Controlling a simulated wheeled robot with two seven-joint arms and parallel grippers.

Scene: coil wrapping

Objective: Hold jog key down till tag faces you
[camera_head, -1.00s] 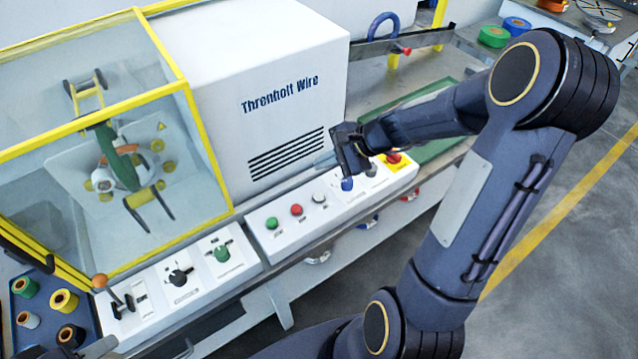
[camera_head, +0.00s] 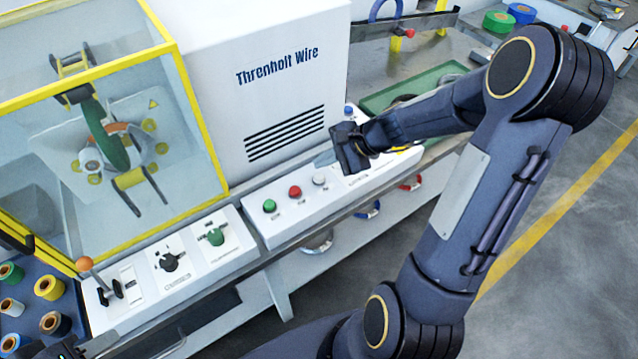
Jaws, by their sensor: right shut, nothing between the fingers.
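My right gripper (camera_head: 338,158) is shut and empty, with its grey fingertips over the right part of the white button panel (camera_head: 262,228). The panel carries a green button (camera_head: 269,205), a red button (camera_head: 295,191) and a white button (camera_head: 320,180). The gripper and wrist hide the panel's right part, including where a blue button showed earlier. Contact with a key cannot be told. Behind the yellow-framed guard, a ring-shaped coil (camera_head: 116,128) sits among yellow rollers with a green part across it. I cannot make out a tag on it.
A white panel at left holds a lever (camera_head: 86,264), a black knob (camera_head: 169,262) and a green knob (camera_head: 216,236). Spools (camera_head: 48,288) stand in a blue tray. The white machine housing (camera_head: 280,110) rises behind the panel.

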